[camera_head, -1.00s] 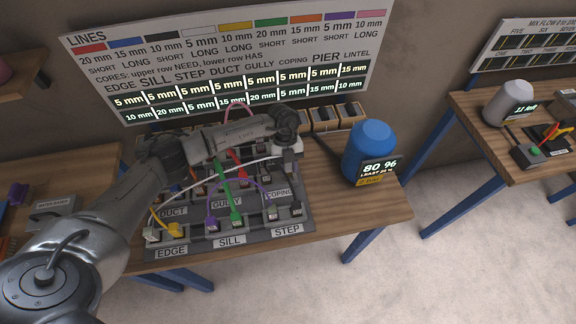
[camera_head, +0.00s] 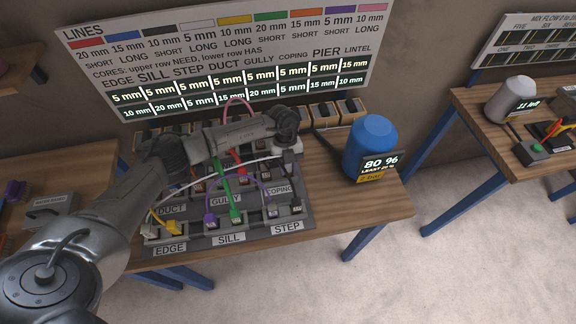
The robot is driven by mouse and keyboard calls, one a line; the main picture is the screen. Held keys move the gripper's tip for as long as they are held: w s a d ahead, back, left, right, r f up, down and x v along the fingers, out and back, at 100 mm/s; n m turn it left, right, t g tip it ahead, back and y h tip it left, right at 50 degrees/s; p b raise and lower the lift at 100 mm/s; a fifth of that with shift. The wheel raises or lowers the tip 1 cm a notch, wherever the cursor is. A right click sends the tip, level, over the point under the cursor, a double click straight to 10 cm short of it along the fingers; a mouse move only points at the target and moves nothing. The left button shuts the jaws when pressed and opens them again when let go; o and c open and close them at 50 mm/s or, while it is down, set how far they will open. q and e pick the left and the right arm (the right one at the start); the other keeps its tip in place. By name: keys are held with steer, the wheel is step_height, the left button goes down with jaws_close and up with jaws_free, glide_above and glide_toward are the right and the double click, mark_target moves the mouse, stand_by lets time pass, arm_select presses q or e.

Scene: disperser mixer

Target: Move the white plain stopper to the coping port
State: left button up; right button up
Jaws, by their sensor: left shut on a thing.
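My left gripper (camera_head: 288,146) reaches over the back right of the grey port board (camera_head: 305,222). It is shut on what looks like the white stopper at the right end of the white cable (camera_head: 225,166); the arm and fingers hide most of it. The white cable runs left across the board to a stopper near the EDGE label. The COPING label (camera_head: 280,188) is just below the gripper in the picture. I cannot tell whether the held stopper touches a port. My right gripper is not in view.
Green (camera_head: 222,185), purple and yellow cables are plugged along the front ports. Several small wooden bins (camera_head: 325,115) line the table's back.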

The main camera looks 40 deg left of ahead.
arm_select(q)
steer(key=shift+f+b, duration=0.45)
steer(key=shift+f, duration=0.4)
steer(key=o, duration=1)
steer(key=shift+r, duration=0.1)
steer(key=v, duration=1.3)
steer(key=shift+a+r, duration=0.2)
steer(key=shift+r, duration=0.1)
steer(key=shift+w, duration=0.1)
